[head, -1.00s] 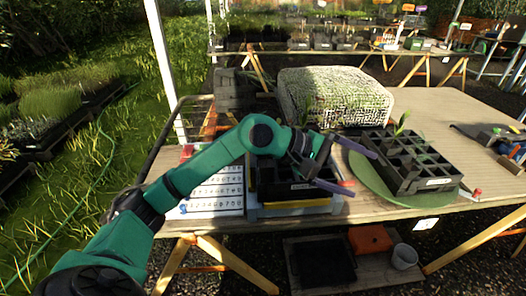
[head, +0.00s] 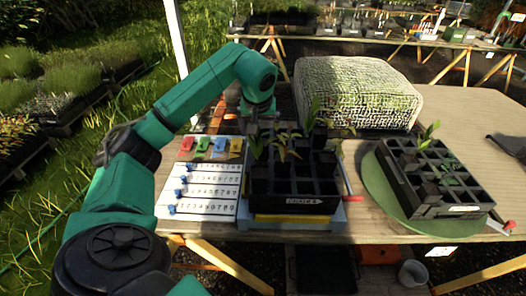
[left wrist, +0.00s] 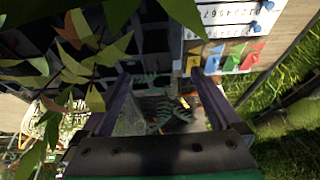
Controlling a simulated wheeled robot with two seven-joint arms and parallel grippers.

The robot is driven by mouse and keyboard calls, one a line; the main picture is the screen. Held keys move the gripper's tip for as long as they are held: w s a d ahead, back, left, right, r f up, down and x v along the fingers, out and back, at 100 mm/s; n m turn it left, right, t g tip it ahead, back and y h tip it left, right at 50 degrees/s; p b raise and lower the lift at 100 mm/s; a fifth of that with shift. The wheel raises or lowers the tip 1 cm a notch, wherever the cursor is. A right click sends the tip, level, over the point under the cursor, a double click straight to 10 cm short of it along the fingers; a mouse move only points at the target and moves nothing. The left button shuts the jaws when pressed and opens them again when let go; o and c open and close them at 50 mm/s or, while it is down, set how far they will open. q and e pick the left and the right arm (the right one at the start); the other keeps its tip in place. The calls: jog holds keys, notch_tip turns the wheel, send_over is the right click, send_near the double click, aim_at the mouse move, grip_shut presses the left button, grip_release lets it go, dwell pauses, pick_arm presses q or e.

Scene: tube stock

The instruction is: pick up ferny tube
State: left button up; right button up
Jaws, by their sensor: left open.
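A plant with narrow, ferny green leaves shows between my fingers in the left wrist view (left wrist: 168,112); I take it as the ferny tube. Its pot is mostly hidden, and I cannot make the plant out in the head view. My left gripper (head: 258,122) points down over the back left corner of the black tray (head: 298,203). In the left wrist view its two fingers (left wrist: 160,78) are wide apart, one on each side of the ferny leaves, with nothing clamped. My right gripper is not in view.
Other leafy plants (head: 285,147) stand in the tray, close beside my gripper. A white numbered board (head: 205,188) with coloured tags lies left of the tray. A second black tray (head: 430,180) sits on a green round mat (head: 372,190). A wrapped bale (head: 355,92) stands behind.

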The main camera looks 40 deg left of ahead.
aim_at(262, 142)
pick_arm(q)
jog(key=x, duration=0.3)
jog(key=shift+w+a+f, duration=0.15)
jog(key=shift+w+f, duration=0.05)
jog(key=x, duration=0.1)
jog(key=p+x, duration=0.1)
jog(key=x, duration=0.1)
jog(key=p+x, duration=0.1)
jog(key=shift+w+f, duration=0.25)
jog(key=shift+f, duration=0.5)
jog(key=c, duration=0.4)
jog(key=shift+w, duration=0.1)
grip_shut()
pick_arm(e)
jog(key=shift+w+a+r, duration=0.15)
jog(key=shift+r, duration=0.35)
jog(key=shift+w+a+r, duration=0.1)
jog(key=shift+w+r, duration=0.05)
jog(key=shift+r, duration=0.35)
